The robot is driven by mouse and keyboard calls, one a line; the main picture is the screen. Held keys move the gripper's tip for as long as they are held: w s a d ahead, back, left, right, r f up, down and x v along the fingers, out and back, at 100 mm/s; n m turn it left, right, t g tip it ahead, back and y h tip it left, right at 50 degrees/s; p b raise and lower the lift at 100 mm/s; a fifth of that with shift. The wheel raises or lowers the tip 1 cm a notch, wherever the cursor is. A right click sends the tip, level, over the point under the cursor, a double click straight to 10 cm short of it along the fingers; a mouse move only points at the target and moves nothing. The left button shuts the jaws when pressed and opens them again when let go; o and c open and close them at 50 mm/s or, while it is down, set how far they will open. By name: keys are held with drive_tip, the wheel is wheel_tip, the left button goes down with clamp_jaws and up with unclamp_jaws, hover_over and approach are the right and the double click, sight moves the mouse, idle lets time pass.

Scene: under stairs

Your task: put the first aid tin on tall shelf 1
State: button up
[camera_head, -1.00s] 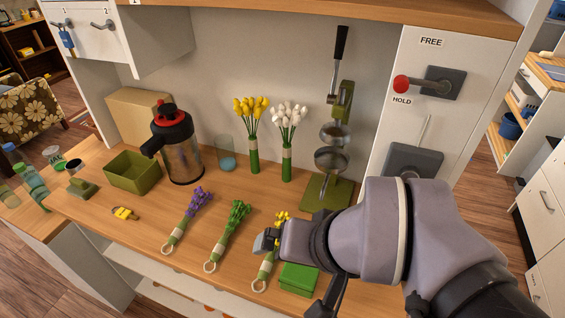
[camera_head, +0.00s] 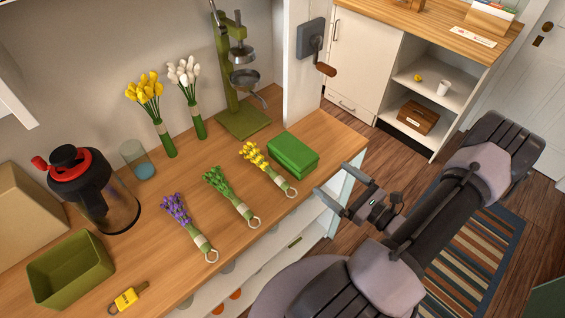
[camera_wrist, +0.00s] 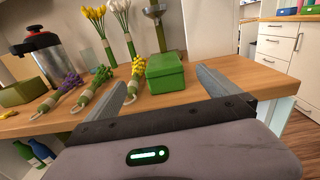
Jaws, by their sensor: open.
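A plain green lidded tin (camera_head: 293,153), which looks like the first aid tin, sits on the wooden counter near its right front edge. It also shows in the wrist view (camera_wrist: 165,75), beyond and between my fingers. My gripper (camera_head: 330,180) is open and empty, just right of the tin and off the counter's front edge, its fingers pointing toward the tin. They do not appear to touch it. In the wrist view my gripper (camera_wrist: 160,80) has its two fingers spread wide. I cannot make out any shelf marked as tall shelf 1.
A yellow flower bundle (camera_head: 266,168) lies close to the tin's left. Green (camera_head: 229,192) and purple (camera_head: 190,226) bundles lie farther left. A green press (camera_head: 236,95) stands behind. A white cabinet (camera_head: 440,80) with open shelves stands beyond, across the wooden floor.

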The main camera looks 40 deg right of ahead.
drive_tip(key=b, duration=0.2)
approach(293, 148)
drive_tip(key=w, duration=0.4)
drive_tip(key=shift+w+d, duration=0.1)
drive_tip(key=shift+w, duration=0.25)
drive_tip(key=w, duration=0.1)
drive_tip(key=w+a, duration=0.1)
drive_tip(key=w, duration=0.1)
drive_tip(key=w+f+b, duration=0.1)
drive_tip(key=w, duration=0.1)
drive_tip(key=shift+a, duration=0.15)
drive_tip(key=shift+w+r, duration=0.1)
drive_tip(key=shift+w, duration=0.2)
drive_tip(key=shift+s+r, duration=0.1)
drive_tip(key=c, duration=2)
